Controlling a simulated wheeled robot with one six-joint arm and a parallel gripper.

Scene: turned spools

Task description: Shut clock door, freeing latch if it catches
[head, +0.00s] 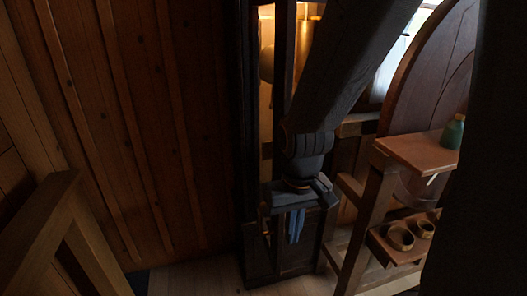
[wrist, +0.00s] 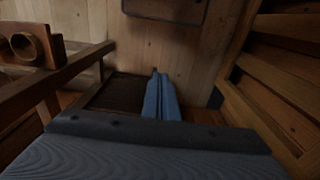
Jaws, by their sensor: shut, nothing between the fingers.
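The tall dark clock case (head: 250,120) stands at the middle of the head view, its inside lit warm yellow. A round brass pendulum bob (head: 267,66) shows in the upper opening. A narrow dark upright (head: 284,50) stands beside it; I cannot tell whether it is the door's edge. My arm crosses in front of the case and hides much of its right side. My gripper (head: 295,226) points down in front of the lower case, its blue fingers together and empty. The fingers also show together in the wrist view (wrist: 161,97). I cannot make out the latch.
A wooden bench (head: 420,150) with a green bottle (head: 453,132) stands at right, above a tray of rings (head: 400,238). A wooden frame (head: 60,225) is at lower left, before a plank wall (head: 150,120). Pale floor (head: 190,277) is clear left of the case.

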